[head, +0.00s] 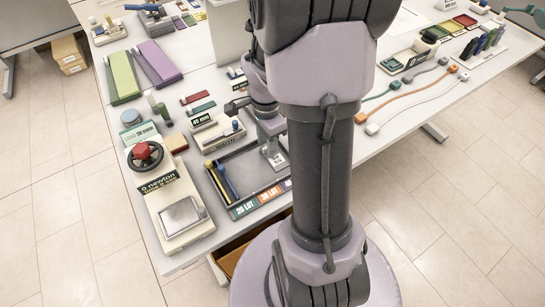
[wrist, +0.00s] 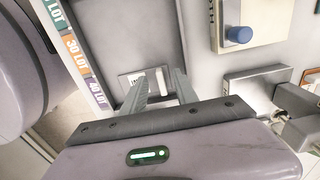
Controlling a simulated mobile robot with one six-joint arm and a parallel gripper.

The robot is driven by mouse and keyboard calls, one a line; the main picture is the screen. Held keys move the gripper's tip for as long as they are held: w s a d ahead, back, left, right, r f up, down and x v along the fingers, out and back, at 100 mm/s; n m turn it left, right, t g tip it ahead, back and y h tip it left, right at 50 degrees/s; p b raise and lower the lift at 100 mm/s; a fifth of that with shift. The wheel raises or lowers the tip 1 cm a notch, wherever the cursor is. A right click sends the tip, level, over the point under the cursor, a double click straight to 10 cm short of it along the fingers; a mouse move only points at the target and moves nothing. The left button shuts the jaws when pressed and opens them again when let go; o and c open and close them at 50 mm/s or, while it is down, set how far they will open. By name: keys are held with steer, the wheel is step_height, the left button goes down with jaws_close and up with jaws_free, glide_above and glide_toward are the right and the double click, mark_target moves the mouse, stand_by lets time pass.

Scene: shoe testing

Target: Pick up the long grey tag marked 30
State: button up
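A small pale grey tag (wrist: 150,82) with dark marks lies in the dark grey tray in the wrist view. I cannot read a 30 on it, and its near part is hidden by my gripper. My gripper (wrist: 160,78) is open, its two fingers apart over the tray, with the tag showing between and beyond them. In the head view my gripper (head: 272,155) is at the right part of the tray (head: 240,160), and the tag cannot be made out there.
Lot labels in green, orange (head: 271,195) and purple line the tray's front edge. A white scale with a red knob (head: 145,152) stands left. A device with a blue knob (wrist: 238,36) stands beside the tray.

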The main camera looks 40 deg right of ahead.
steer(key=shift+f, duration=0.45)
steer(key=shift+r, duration=0.1)
jaws_close()
